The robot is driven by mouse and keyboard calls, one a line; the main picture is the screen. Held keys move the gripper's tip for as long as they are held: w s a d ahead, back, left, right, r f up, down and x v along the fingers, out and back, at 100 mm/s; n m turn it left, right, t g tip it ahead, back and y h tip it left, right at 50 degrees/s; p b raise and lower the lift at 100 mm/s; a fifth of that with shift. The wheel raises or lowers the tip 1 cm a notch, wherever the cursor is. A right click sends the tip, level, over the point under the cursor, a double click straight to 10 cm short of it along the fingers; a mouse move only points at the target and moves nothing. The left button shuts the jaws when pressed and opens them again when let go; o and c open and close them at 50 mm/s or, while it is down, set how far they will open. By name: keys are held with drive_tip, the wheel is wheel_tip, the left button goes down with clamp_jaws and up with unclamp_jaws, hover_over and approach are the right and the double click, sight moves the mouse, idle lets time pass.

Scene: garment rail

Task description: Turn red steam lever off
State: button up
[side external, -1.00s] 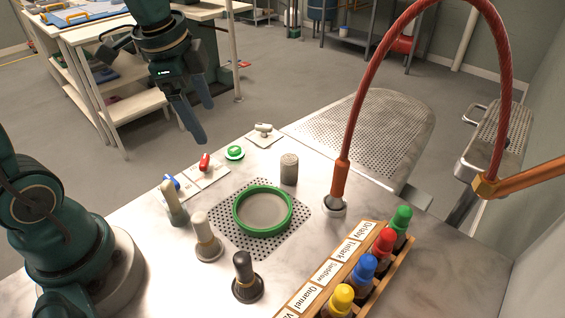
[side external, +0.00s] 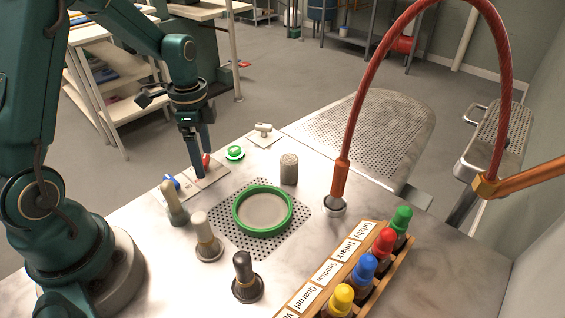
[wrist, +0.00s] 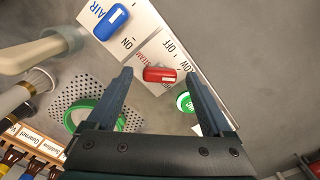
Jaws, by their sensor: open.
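The red steam lever (side external: 206,161) sits on a pale label plate near the far left edge of the marble table. In the wrist view the red lever (wrist: 160,75) lies roughly crosswise on its plate (wrist: 171,50), with OFF printed above it; the other print is partly hidden. My gripper (side external: 201,168) points down at the lever. In the wrist view my gripper (wrist: 156,76) is open, one finger on each side of the lever, which shows between the tips. I cannot tell whether either finger touches it.
A blue AIR lever (wrist: 112,21) stands beside the red one. A green button (side external: 235,153) and a pale lever (side external: 263,130) are on the other side. Pale-handled tools (side external: 174,205), a green ring (side external: 263,211) and a bottle rack (side external: 355,275) occupy the table.

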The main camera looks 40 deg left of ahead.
clamp_jaws()
drive_tip(key=shift+n, duration=0.4)
drive_tip(key=n, duration=0.3)
drive_tip(key=shift+n, duration=2.6)
unclamp_jaws()
